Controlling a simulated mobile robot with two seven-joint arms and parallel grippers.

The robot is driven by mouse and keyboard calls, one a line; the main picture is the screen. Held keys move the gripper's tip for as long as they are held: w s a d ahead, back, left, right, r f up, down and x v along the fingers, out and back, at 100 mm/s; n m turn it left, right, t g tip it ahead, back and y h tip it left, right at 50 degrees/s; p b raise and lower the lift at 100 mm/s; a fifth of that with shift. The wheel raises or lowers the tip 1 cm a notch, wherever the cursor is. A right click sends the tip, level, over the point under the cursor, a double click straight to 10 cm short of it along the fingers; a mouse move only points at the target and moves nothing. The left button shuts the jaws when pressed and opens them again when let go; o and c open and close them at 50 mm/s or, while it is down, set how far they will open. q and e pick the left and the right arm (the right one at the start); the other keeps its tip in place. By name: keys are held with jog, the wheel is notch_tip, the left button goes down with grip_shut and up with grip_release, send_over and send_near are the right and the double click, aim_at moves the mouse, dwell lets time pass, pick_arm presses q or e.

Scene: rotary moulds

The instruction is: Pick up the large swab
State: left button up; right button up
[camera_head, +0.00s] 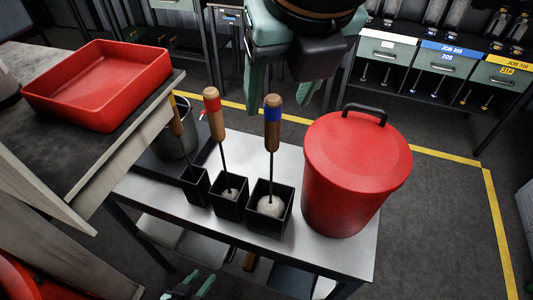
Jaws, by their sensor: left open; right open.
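The large swab (272,124) has a wooden handle with a blue band and a thin dark rod. It stands upright in a black square holder (261,226), its big whitish head (271,206) showing inside. A swab with a red band (212,112) and a smaller head stands to its left, then one with a yellow band (176,116), head hidden. My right gripper (277,104) is open at the top centre, its green fingers pointing down on either side of the blue-banded handle in the picture, apart from it. My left gripper (189,284) is open and low at the bottom edge, clear of the swabs.
A red lidded bucket (341,190) with a black handle stands close right of the large swab on the metal cart (308,248). A grey pot (180,140) stands behind the yellow-banded swab. A red tray (98,88) lies on the left table. Drawers stand at the back right.

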aim_at(272, 130)
jog(key=x, duration=0.4)
jog(key=shift+w+f, duration=0.1)
jog(key=shift+f, duration=0.15)
jog(key=shift+p+x, duration=1.1)
jog(key=shift+x, duration=1.6)
jog(key=shift+d, duration=0.15)
grip_shut()
